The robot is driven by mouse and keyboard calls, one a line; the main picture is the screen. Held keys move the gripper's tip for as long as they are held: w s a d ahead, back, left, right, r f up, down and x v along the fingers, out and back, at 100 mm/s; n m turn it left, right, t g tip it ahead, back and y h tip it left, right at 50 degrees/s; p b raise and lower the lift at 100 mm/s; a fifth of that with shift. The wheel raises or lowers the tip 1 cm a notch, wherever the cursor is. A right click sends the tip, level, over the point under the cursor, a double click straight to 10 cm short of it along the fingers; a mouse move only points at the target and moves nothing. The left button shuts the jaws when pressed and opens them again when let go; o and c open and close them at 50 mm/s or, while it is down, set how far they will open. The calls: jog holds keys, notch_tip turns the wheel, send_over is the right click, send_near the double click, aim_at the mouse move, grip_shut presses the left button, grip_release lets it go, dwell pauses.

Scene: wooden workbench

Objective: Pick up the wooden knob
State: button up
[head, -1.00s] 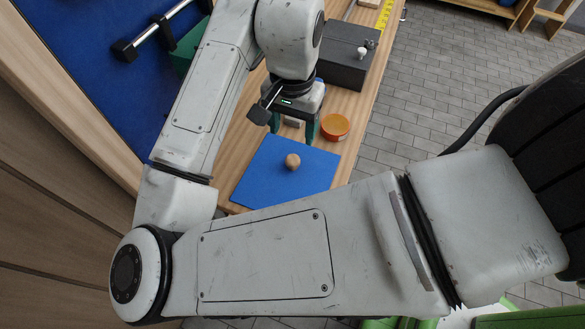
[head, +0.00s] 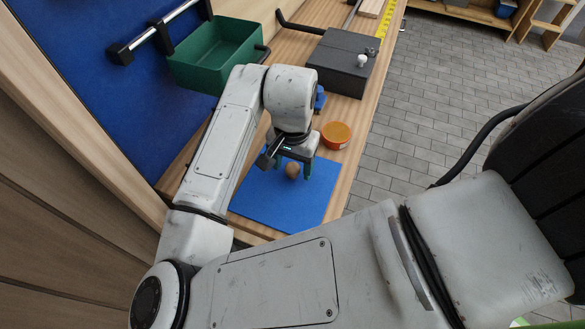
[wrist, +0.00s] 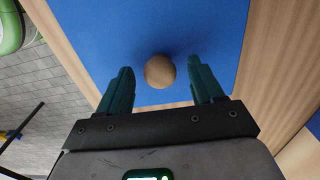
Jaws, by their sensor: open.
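The wooden knob (head: 292,170) is a small round light-brown piece on a blue mat (head: 262,205) on the workbench. In the wrist view the knob (wrist: 159,71) shows just beyond and between my fingertips, with blue mat (wrist: 100,20) around it. My gripper (head: 293,171) points down over the mat, its green fingers on either side of the knob. In the wrist view my gripper (wrist: 160,78) is open, with gaps between both fingers and the knob. I cannot tell whether the fingertips touch the mat.
An orange round tub (head: 336,134) stands right behind the mat. A dark grey box (head: 340,65) with a white knob on top is farther back. A green bin (head: 215,55) hangs at the left. The bench's right edge drops to a tiled floor (head: 440,100).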

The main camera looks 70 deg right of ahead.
jog(key=shift+f, duration=0.55)
jog(key=c, duration=1.1)
jog(key=shift+r, duration=0.15)
